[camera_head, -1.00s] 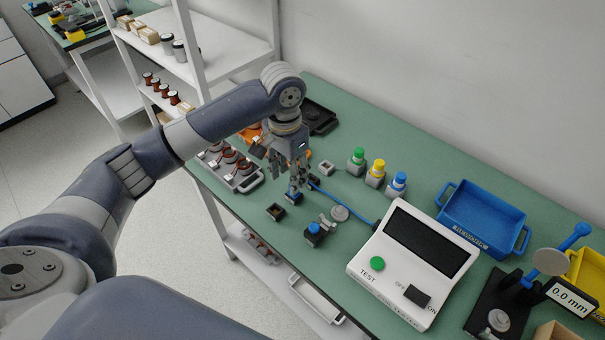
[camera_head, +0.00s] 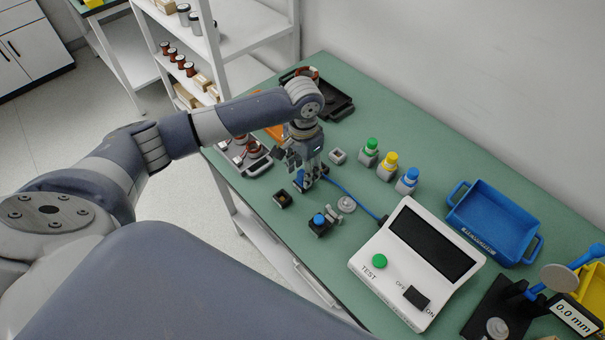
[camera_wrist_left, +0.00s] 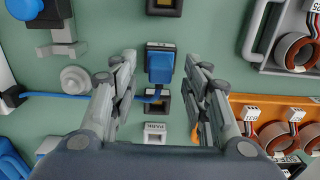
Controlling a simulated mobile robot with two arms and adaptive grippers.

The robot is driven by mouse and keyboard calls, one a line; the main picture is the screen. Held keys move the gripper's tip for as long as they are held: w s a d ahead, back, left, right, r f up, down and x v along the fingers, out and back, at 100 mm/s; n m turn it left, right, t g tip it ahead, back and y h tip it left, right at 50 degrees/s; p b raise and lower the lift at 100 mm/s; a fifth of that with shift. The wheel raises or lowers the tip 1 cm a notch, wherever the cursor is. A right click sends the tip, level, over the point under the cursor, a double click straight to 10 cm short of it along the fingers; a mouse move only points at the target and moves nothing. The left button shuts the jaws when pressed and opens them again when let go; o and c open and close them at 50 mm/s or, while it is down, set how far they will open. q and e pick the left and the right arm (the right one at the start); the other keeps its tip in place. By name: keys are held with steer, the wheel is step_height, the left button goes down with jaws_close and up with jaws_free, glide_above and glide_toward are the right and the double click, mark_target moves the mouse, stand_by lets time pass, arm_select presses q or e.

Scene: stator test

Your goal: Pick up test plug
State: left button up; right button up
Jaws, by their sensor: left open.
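The test plug, a blue connector, shows in the left wrist view (camera_wrist_left: 160,68) on a dark block, with a blue cable running off to the left. It also shows in the head view (camera_head: 301,178), partly hidden by the fingers. My left gripper (camera_head: 304,182) is open over it, pointing down. In the left wrist view the two fingers (camera_wrist_left: 161,72) stand on either side of the plug, with a gap on each side. The cable runs to the white tester (camera_head: 375,290) with a green TEST button. My right gripper is in neither view.
A small block with a blue knob (camera_head: 320,222), a grey disc (camera_head: 346,204) and a dark socket block (camera_head: 283,199) lie close by. Three capped bottles (camera_head: 388,165) stand behind. A blue tray (camera_head: 492,222) sits to the right, and a grey tray with coils (camera_wrist_left: 254,45) borders the gripper.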

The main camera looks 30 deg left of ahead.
arm_select(q)
steer(key=shift+f, duration=0.9)
steer(key=shift+c, duration=0.5)
steer(key=c, duration=0.9)
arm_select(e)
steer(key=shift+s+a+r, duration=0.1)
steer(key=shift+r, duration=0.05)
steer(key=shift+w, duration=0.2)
